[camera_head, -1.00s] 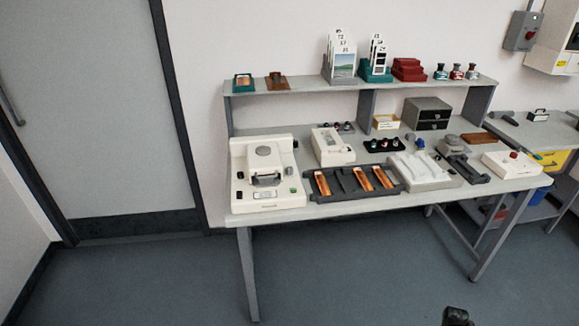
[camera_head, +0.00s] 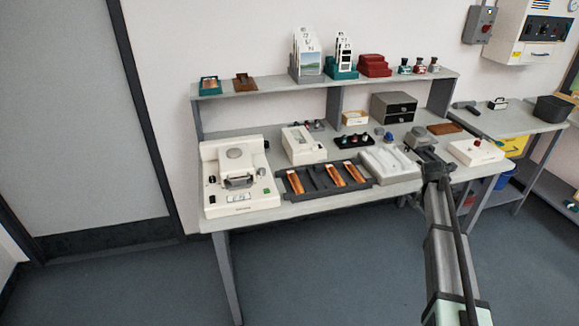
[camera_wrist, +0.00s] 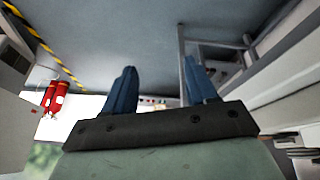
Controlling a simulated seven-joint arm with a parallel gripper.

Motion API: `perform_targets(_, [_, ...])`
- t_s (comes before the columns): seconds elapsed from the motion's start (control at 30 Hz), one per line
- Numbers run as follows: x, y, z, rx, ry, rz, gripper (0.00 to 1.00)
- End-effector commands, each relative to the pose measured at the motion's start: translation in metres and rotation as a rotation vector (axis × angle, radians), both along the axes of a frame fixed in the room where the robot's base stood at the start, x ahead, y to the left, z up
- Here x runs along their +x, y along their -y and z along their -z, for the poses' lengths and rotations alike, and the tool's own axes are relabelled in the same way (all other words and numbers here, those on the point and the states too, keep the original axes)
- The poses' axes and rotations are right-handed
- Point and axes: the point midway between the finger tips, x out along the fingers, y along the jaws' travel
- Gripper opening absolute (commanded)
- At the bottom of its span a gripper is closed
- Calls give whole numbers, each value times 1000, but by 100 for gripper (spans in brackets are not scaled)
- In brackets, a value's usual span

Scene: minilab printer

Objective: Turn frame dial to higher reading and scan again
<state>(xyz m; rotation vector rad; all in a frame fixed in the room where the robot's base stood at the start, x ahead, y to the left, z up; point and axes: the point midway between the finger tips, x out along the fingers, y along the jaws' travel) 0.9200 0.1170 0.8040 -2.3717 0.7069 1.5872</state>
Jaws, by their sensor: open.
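A white scanner-like machine (camera_head: 239,176) stands at the left end of the bench. It has a round grey disc on top, a dark handle at its front opening, a green button at the right, small dark knobs at its sides and a small display. I cannot tell which knob is the frame dial, and the reading is too small to read. My arm reaches up from the lower right in the head view, well away from this machine. In the wrist view my gripper (camera_wrist: 160,88) shows two blue fingers, apart and with nothing between them.
A dark tray (camera_head: 313,192) with copper-coloured strips lies right of the machine. Behind it stands a white box device (camera_head: 303,145). A pale tray (camera_head: 390,167) and a white box with a red button (camera_head: 476,152) stand further right. A shelf (camera_head: 270,88) runs above. Floor in front is clear.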

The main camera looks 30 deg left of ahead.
Motion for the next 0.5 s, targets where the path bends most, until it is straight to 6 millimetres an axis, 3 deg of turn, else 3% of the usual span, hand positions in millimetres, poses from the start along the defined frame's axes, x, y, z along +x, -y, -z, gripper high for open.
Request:
perform_targets(0.03, [18, -13, -26, 7, 32, 12, 57])
perform_targets(0.17, [45, -59, -85, 43, 94, 56, 57])
perform_targets(0.23, [53, -104, -115, 82, 112, 83, 57])
perform_targets(0.37, [43, -187, -140, 154, 93, 130, 57])
perform_targets(0.5, [20, -276, -154, 222, 42, 169, 57])
